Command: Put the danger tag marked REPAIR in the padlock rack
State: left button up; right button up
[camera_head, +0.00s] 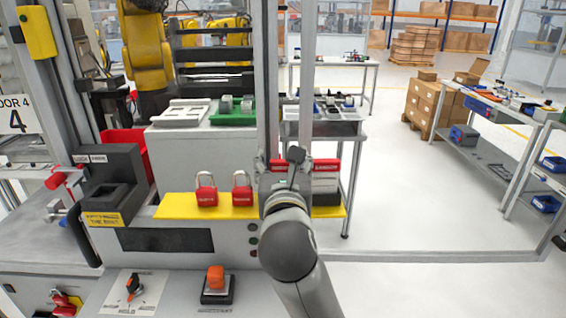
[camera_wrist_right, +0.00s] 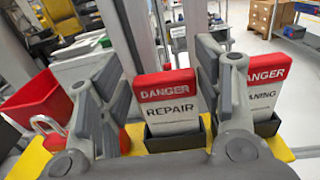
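The danger tag marked REPAIR (camera_wrist_right: 168,108) has a red top and white face. It stands upright in a dark holder (camera_wrist_right: 172,140) on a yellow shelf (camera_head: 176,208). My right gripper (camera_wrist_right: 168,85) is open, one finger on each side of the tag, with gaps showing. In the head view the right gripper (camera_head: 288,165) hides most of this tag. Two red padlocks, one left (camera_head: 206,192) and one right (camera_head: 242,191), stand on the shelf. I cannot tell which fixture is the padlock rack. My left gripper is not in view.
A CLEANING danger tag (camera_head: 326,171) stands in its own holder to the right, close to my right finger. A dark grey box (camera_head: 112,162) and a red bin (camera_head: 138,142) stand at left. Metal uprights (camera_head: 307,80) rise behind my right gripper.

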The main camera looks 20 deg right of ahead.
jog(key=shift+o, duration=0.9)
jog(key=v, duration=0.7)
jog(key=shift+s, duration=0.25)
jog(key=shift+a, duration=0.1)
